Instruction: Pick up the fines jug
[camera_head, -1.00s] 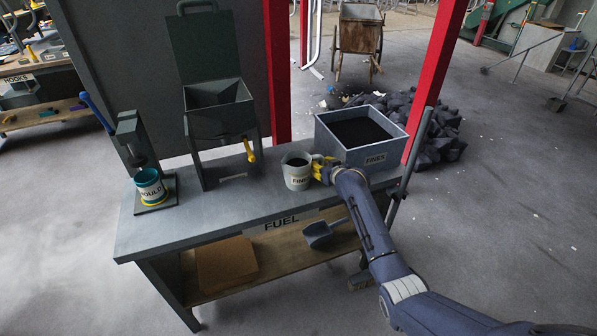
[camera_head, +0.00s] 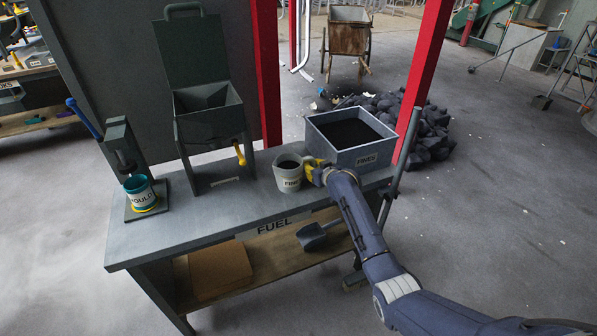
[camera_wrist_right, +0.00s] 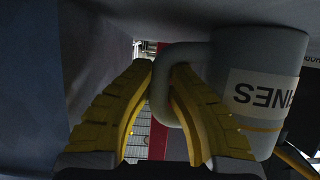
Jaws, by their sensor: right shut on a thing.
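The fines jug (camera_head: 289,173) is a pale grey jug with a FINES label and dark contents. It stands upright on the grey bench, left of the fines box. My right gripper (camera_head: 313,171) reaches it from the right and is shut on its handle. In the right wrist view the jug (camera_wrist_right: 258,60) appears upside down at the right, and the yellow fingers (camera_wrist_right: 163,75) close around its handle (camera_wrist_right: 160,100). Whether the base touches the bench is hard to tell; it appears to rest there. My left gripper is not in view.
The fines box (camera_head: 358,160) of dark powder stands just right of the jug. A hopper with a yellow crank (camera_head: 240,153) and a press with the mould cup (camera_head: 140,193) stand left on the bench (camera_head: 200,233). A scoop (camera_head: 312,236) lies on the shelf below.

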